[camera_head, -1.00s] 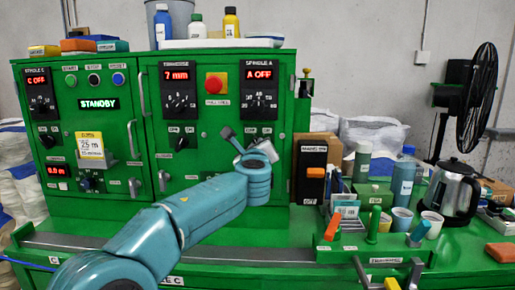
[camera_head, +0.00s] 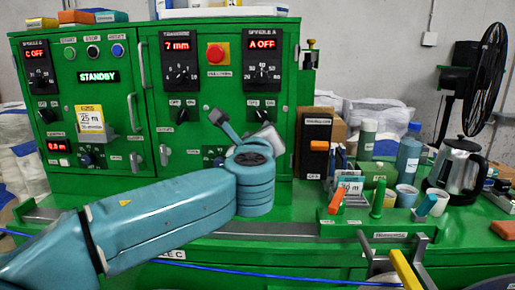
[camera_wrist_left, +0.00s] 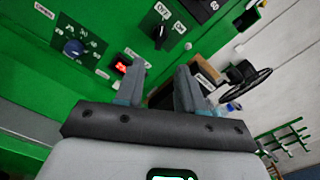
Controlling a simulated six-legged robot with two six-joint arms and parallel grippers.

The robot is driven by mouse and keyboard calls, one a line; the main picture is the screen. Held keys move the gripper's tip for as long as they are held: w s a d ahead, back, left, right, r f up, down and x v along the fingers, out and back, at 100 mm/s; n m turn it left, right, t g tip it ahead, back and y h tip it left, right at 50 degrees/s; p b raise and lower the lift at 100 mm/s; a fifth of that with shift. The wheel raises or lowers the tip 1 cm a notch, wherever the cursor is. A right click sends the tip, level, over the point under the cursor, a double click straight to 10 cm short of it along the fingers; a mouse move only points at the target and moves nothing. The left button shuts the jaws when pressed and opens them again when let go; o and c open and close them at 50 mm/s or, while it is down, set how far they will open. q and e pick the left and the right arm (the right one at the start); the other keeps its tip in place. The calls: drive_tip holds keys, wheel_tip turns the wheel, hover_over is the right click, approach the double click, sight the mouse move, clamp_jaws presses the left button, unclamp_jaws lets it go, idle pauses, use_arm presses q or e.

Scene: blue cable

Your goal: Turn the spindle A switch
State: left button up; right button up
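The spindle A panel (camera_head: 262,60) reads "A OFF" in red at the upper right of the green cabinet. Below its dial is the small black spindle A switch (camera_head: 261,114), with a label on either side. In the wrist view a black switch with OFF/ON labels (camera_wrist_left: 160,36), apparently the same one, lies beyond my fingertips. My left gripper (camera_head: 243,124) is in front of the cabinet, just below the switch; its fingers are apart and empty. It also shows in the left wrist view (camera_wrist_left: 160,80). No contact with the switch shows. My right gripper is not in view.
A black box (camera_head: 316,147), bottles, cups and a kettle (camera_head: 456,172) stand on the right. A blue cable (camera_head: 270,273) runs along the front.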

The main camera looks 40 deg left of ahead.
use_arm(q)
drive_tip(key=shift+v, duration=2)
